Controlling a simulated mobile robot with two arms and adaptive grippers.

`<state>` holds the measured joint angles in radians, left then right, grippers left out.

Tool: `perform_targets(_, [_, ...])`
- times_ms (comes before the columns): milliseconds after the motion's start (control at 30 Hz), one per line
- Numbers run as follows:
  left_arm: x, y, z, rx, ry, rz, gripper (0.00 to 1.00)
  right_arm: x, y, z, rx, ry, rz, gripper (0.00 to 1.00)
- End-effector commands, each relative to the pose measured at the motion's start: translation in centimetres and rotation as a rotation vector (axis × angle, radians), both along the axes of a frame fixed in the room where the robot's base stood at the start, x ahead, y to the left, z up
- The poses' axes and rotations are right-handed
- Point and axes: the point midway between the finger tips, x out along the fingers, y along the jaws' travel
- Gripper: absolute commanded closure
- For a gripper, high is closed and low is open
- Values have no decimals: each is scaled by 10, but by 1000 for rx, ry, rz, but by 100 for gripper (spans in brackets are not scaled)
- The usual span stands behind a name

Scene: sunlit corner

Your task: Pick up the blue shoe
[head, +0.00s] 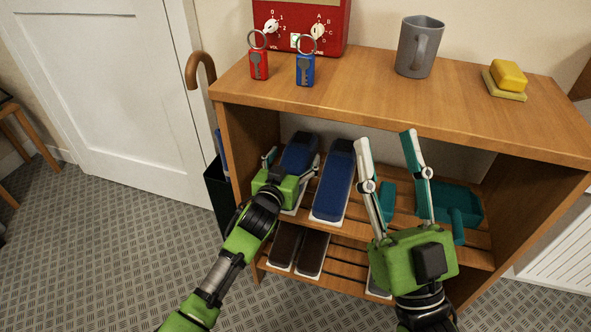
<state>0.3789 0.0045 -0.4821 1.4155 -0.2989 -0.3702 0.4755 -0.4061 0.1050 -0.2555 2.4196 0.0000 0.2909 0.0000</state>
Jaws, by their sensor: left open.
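A pair of blue shoes with white soles stands on the upper slatted shelf: the left shoe (300,148) and the right shoe (334,182). My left gripper (292,157) is open, with one finger on each side of the left blue shoe; the near part of that shoe is hidden behind the gripper. I cannot tell whether the fingers touch it. The right blue shoe is just to the right of this gripper. My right gripper (385,138) is open and empty, its fingers pointing up in front of the shelf, right of the shoes.
Brown shoes (311,252) stand on the lower shelf. A teal dustpan-like object (457,203) lies on the upper shelf at the right. The wooden top (372,88) holds red and blue key tags, a red radio, a grey mug and yellow soap. Open floor lies left.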

Motion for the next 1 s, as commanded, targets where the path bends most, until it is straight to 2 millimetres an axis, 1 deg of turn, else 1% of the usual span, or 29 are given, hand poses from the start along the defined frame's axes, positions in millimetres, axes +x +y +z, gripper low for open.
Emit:
perform_targets(100, [3, -1, 0, -1, -2, -1, 25, -4, 0, 4, 8, -27, 2, 60])
perform_targets(300, [3, -1, 0, 0, -1, 0, 25, -5, -1, 5, 9, -30, 2, 60])
perform_targets(333, [3, -1, 0, 0, -1, 0, 30, -4, -1, 5, 9, -29, 2, 60])
perform_targets(367, [2, -1, 0, 0, -1, 0, 38, -4, -1, 5, 9, -29, 2, 60])
perform_targets(400, [2, -1, 0, 0, -1, 0, 48, -4, -1, 5, 9, -29, 2, 60])
perform_targets(467, [2, -1, 0, 0, -1, 0, 64, -4, -1, 5, 8, -28, 1, 60])
perform_targets(500, [2, -1, 0, 0, -1, 0, 74, -4, -1, 5, 8, -28, 1, 60])
perform_targets(867, [3, -1, 3, -1, -4, -1, 74, -3, -1, 5, 7, -24, 1, 60])
perform_targets(967, [3, -1, 5, -1, -4, -1, 74, 0, 0, 3, 2, -6, 0, 60])
perform_targets(1000, [3, -1, 6, -1, -4, -1, 74, 2, 0, -1, -4, 16, -1, 60])
